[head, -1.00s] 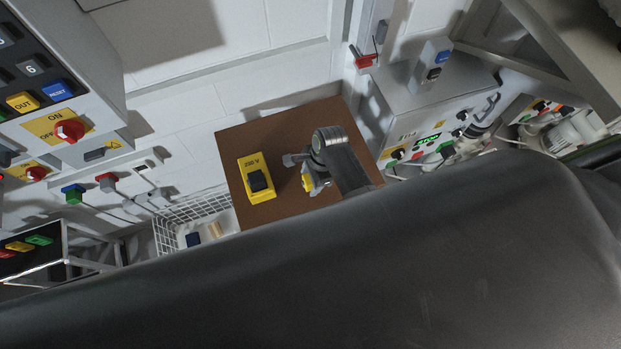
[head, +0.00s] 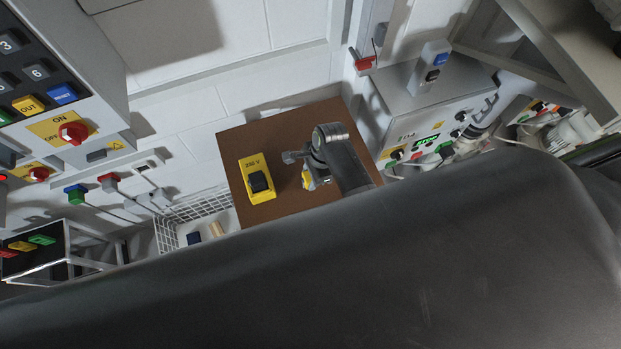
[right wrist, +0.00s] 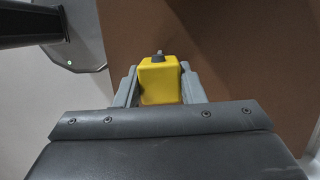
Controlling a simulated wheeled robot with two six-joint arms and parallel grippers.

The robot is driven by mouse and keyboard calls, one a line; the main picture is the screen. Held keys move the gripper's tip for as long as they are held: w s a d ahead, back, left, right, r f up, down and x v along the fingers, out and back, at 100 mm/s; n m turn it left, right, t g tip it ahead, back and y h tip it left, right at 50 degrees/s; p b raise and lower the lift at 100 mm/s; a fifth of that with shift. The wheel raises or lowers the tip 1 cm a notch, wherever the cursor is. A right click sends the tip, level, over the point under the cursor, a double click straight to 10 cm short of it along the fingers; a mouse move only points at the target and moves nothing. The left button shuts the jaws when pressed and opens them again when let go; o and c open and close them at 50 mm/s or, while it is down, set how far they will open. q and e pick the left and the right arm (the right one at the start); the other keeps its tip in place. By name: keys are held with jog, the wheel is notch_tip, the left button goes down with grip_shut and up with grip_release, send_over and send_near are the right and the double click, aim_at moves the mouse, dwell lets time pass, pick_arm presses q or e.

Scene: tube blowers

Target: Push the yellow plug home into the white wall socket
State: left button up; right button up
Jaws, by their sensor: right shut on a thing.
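My right gripper (head: 307,168) is over the right half of a brown tabletop, shut on the yellow plug. The yellow plug (head: 307,180) is mostly hidden behind the gripper in the head view. In the right wrist view the yellow plug (right wrist: 160,82) sits between the two grey fingers, with a small grey stub on its far end. No white socket shows near the plug in the wrist view. A small white fitting (head: 150,163) is on the wall at left; I cannot tell whether it is the socket. My left gripper is not in view.
The brown tabletop (head: 285,130) carries a yellow 230 V block (head: 252,165) with a black part, left of the gripper. A white wire basket (head: 205,205) is beside the tabletop. A grey control box (head: 425,95) stands at right, a button panel (head: 70,130) at upper left.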

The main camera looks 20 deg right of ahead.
aim_at(308, 177)
jog(key=shift+a+v, duration=0.2)
jog(key=shift+v, duration=0.7)
jog(key=shift+a+v, duration=0.25)
jog(key=shift+v, duration=0.7)
